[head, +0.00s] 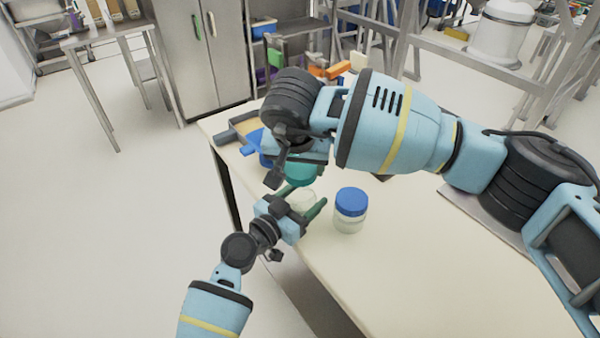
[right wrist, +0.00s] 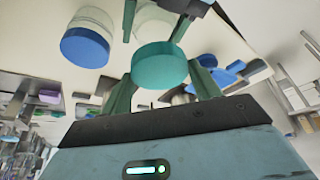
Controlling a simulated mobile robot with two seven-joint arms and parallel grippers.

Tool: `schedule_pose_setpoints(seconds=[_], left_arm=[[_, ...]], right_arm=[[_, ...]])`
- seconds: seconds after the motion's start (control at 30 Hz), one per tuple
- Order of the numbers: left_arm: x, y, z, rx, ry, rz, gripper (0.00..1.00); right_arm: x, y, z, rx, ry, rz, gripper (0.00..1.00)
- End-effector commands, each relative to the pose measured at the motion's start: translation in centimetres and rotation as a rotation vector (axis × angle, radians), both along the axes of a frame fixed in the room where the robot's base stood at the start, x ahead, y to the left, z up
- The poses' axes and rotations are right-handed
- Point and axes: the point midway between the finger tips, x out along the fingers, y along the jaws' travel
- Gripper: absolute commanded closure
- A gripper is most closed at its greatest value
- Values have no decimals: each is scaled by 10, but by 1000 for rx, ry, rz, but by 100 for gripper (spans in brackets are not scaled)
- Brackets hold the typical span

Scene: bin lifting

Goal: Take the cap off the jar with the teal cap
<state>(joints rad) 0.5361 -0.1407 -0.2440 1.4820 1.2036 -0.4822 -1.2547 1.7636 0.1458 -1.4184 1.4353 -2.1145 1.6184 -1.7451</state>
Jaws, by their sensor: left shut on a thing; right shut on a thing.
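The jar (head: 303,199) stands on the table, its clear body between the green fingers of my left gripper (head: 305,203), which is shut on it. Its teal cap (head: 300,173) is directly above the body, partly hidden by my right gripper (head: 298,165). In the right wrist view the teal cap (right wrist: 160,66) sits between the two fingers of my right gripper (right wrist: 160,88), shut on it. The jar body (right wrist: 153,22) shows behind the cap there, flanked by my left fingers. I cannot tell whether cap and body still touch.
A second jar with a blue cap (head: 350,202) stands just right of the held jar, close to my left fingertips. A tray (head: 237,132) and blue items lie at the table's far left corner. The front right of the table (head: 450,270) is clear.

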Motion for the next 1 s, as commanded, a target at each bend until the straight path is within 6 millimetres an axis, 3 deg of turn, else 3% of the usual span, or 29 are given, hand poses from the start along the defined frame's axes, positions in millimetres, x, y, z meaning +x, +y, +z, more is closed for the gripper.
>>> schedule_pose_setpoints(seconds=[0.23,0.27,0.43,0.77,1.0], left_arm=[[0,0,0,0,0,0,78],[0,0,0,0,0,0,33],[0,0,0,0,0,0,11],[-2,2,0,0,0,1,11],[-23,20,-2,4,0,1,11]], right_arm=[[0,0,2,0,1,0,65],[0,0,2,0,1,0,65],[0,0,2,0,1,0,65],[0,0,2,-1,1,0,65],[0,0,0,0,4,0,65]])
